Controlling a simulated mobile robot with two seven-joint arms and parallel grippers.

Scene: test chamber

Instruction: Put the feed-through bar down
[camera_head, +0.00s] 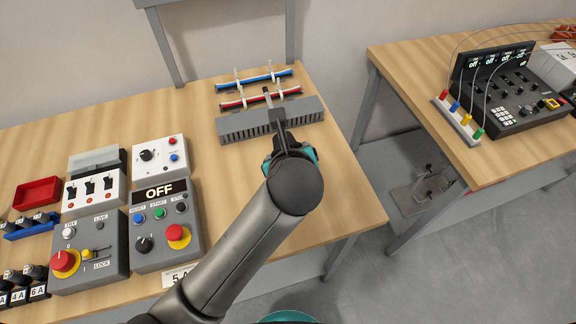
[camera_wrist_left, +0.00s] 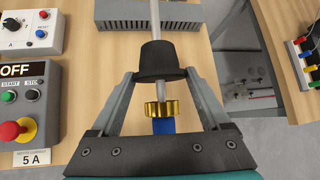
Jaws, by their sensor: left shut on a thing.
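The feed-through bar (camera_wrist_left: 159,60) is a pale grey rod with a black tapered collar, a gold ring and a blue part below. My left gripper (camera_wrist_left: 160,76) is shut on it, with the two fingers either side of the black collar. In the head view my left gripper (camera_head: 282,132) is over the right part of the wooden bench, just in front of a grey slotted block. The bar's rod (camera_head: 269,97) points away from me across that block. The gap between bar and bench cannot be judged. My right gripper is not in view.
The slotted block (camera_head: 240,124) lies near the back, with red and blue rods (camera_head: 262,77) on stands behind it. Control boxes (camera_head: 165,224) and a red tray (camera_head: 37,192) fill the left. Bare bench (camera_head: 345,190) lies to the right, ending at an edge before a second table (camera_head: 420,75).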

